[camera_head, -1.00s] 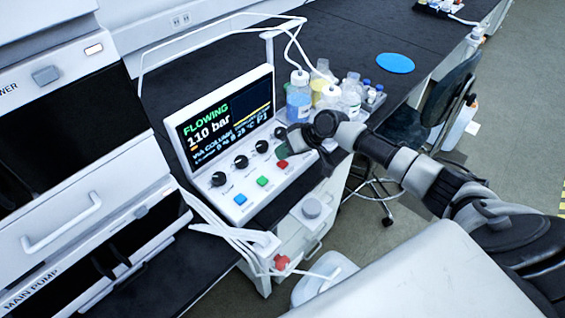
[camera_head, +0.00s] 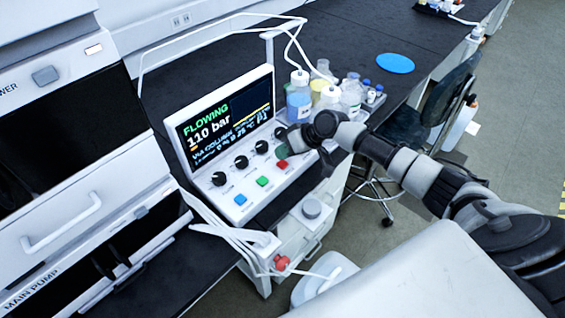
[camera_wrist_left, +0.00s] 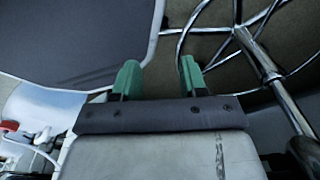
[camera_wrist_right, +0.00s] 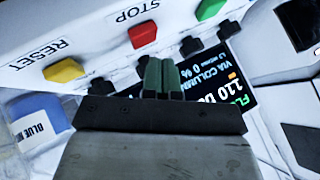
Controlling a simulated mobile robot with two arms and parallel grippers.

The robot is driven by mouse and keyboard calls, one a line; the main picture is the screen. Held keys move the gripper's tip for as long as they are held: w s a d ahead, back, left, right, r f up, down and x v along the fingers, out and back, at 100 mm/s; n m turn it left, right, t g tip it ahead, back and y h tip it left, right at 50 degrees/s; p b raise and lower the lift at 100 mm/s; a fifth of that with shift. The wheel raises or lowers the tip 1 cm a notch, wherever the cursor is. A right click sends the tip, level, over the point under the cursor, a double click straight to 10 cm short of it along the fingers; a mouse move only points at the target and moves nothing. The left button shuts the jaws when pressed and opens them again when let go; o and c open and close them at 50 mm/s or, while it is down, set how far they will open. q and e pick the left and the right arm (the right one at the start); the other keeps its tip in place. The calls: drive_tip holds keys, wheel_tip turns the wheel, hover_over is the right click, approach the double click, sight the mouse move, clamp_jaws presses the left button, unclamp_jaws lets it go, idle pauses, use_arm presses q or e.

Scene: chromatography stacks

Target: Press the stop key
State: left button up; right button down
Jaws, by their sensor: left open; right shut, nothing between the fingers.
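The control console (camera_head: 228,150) stands on the black bench with a lit screen reading FLOWING, 110 bar. The red stop key (camera_head: 282,164) is on its sloped front panel. In the right wrist view the red key (camera_wrist_right: 142,34) sits beside the word STOP. My right gripper (camera_head: 283,151) is shut and empty, its green fingertips close to the red key; in the right wrist view the tips (camera_wrist_right: 160,66) appear just below it, and I cannot tell whether they touch the panel. My left gripper (camera_wrist_left: 160,72) is open and empty, away from the console.
A green key (camera_head: 263,181) and a blue key (camera_head: 240,199) lie along the panel, with a row of black knobs behind. A yellow key (camera_wrist_right: 63,70) marked RESET is on the stop key's other side. Bottles (camera_head: 299,98) stand beside the console. A chair (camera_head: 425,115) is at right.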

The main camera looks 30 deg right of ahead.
sight(284, 162)
idle(0.4)
drive_tip(key=shift+f+b, duration=0.3)
drive_tip(key=shift+f, duration=0.15)
drive_tip(key=shift+f+b, duration=0.35)
drive_tip(key=shift+f, duration=0.15)
idle(0.6)
drive_tip(key=shift+r, duration=0.15)
drive_tip(key=shift+r+p, duration=0.8)
drive_tip(key=shift+p, duration=0.05)
wheel_tip(284, 162, up, 5)
drive_tip(key=p, duration=0.4)
drive_tip(key=shift+r, duration=0.1)
idle(0.7)
